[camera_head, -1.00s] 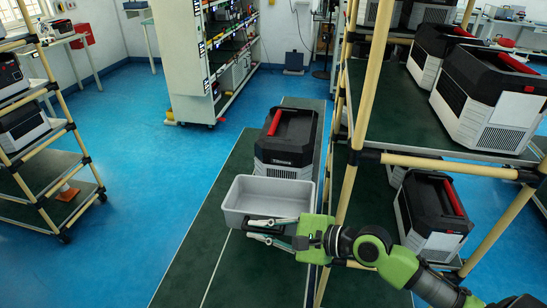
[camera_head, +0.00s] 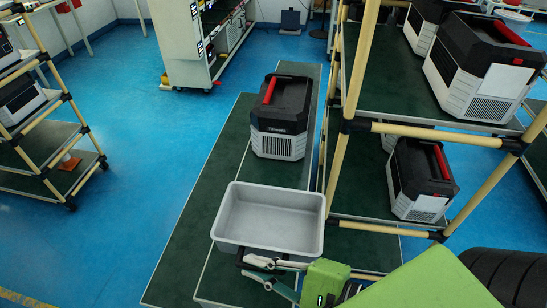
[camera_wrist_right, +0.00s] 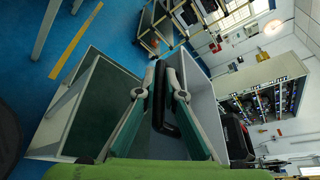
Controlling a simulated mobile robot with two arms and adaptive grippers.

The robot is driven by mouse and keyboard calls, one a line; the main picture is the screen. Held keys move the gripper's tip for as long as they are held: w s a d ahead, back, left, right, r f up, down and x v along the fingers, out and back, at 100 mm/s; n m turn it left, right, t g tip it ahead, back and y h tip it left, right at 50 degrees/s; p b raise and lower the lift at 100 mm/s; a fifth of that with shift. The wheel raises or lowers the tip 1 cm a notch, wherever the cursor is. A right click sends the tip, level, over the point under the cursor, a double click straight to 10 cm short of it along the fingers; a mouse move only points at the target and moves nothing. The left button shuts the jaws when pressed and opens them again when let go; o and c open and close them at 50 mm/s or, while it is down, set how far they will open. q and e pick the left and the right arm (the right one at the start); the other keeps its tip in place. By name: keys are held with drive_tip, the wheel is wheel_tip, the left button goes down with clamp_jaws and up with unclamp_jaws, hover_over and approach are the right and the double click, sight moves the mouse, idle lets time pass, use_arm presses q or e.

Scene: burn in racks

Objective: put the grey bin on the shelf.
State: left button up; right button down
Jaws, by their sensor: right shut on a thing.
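The grey bin (camera_head: 268,218) is an empty open tray at the centre of the head view, roughly level, over the green-topped bench. Whether it touches the bench I cannot tell. My right gripper (camera_head: 268,270) is shut on the bin's near side. In the right wrist view the two fingers (camera_wrist_right: 160,95) close around a dark bar, with the bin (camera_wrist_right: 203,92) just to their right. The shelf rack (camera_head: 347,145) with tan poles stands right of the bin; its dark green decks hold black-and-white cases. My left gripper is not in view.
A black-and-grey case (camera_head: 283,118) with a red handle stands on the bench (camera_head: 215,175) beyond the bin. Another such case (camera_head: 420,180) is on the lower deck, and a larger one (camera_head: 485,70) is above. Blue floor (camera_head: 140,145) is clear to the left.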

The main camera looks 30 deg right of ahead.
sight(249, 236)
drive_tip(key=w+d+f+b, duration=0.1)
drive_tip(key=w+b, duration=0.2)
drive_tip(key=w+f+b, duration=0.2)
drive_tip(key=b, duration=0.1)
drive_tip(key=w+d+f+b, duration=0.1)
drive_tip(key=w+b, duration=0.2)
drive_tip(key=shift+w+d+f, duration=0.3)
drive_tip(key=shift+d+f, duration=0.05)
drive_tip(key=w+f, duration=0.2)
drive_tip(key=w+d+f, duration=0.1)
drive_tip(key=f, duration=0.1)
drive_tip(key=shift+w+d+b, duration=0.1)
drive_tip(key=shift+w+b, duration=0.3)
drive_tip(key=shift+w+f, duration=0.15)
drive_tip(key=shift+f, duration=0.05)
drive_tip(key=shift+w+d+f+b, duration=0.1)
drive_tip(key=shift+w+f+b, duration=0.15)
drive_tip(key=shift+f, duration=0.75)
drive_tip(key=shift+w+d+f+b, duration=0.1)
drive_tip(key=shift+f+b, duration=0.1)
drive_tip(key=shift+f, duration=0.75)
drive_tip(key=c, duration=2.1)
unclamp_jaws()
drive_tip(key=shift+c, duration=0.2)
drive_tip(key=shift+s, duration=0.15)
